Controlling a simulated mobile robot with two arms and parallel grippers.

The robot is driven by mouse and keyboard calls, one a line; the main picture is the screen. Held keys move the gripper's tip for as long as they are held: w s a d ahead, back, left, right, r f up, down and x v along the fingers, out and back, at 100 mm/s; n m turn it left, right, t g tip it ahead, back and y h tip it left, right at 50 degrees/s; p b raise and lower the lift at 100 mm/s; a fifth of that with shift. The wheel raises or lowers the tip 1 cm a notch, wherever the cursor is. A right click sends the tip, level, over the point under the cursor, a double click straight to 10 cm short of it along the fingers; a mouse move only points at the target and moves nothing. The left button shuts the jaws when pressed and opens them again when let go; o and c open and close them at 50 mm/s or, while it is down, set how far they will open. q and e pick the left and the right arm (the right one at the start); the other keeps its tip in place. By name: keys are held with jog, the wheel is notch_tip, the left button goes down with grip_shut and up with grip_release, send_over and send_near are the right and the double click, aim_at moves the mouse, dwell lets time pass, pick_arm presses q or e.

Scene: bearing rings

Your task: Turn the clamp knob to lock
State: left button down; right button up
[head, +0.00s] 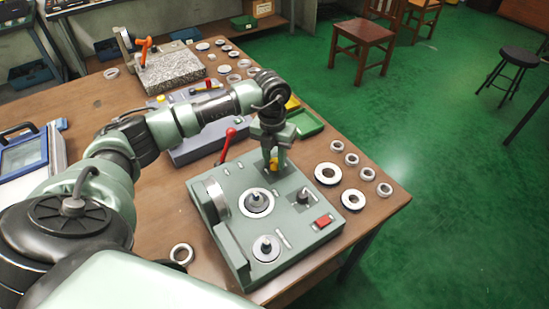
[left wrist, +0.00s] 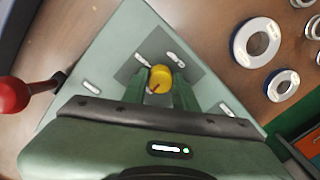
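The clamp knob (head: 274,165) is small and yellow, on a panel near the back corner of the green-grey fixture (head: 230,247). The fingers hide part of the knob's sides. My right gripper is in neither view.
A red-balled lever (head: 229,136) rises behind the fixture. A red button (head: 322,221) and ring posts are on its top. Loose bearing rings (head: 328,173) lie at its right. A green tray (head: 305,123) and a granite block (head: 170,70) stand farther back on the table.

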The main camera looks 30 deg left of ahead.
pick_arm(q)
jog(key=m+b, duration=0.2)
jog(key=m, duration=0.1)
jog(key=shift+w, duration=0.1)
jog(key=m+b, duration=0.3)
jog(key=m, duration=0.2)
jog(key=shift+m+b, duration=0.3)
jog(key=m+b, duration=0.2)
jog(key=m, duration=0.2)
jog(key=shift+m, duration=0.3)
jog(key=shift+r+m+b, duration=0.1)
jog(key=shift+m+b, duration=0.8)
jog(key=shift+m, duration=1.4)
jog(key=c, duration=1.1)
grip_release()
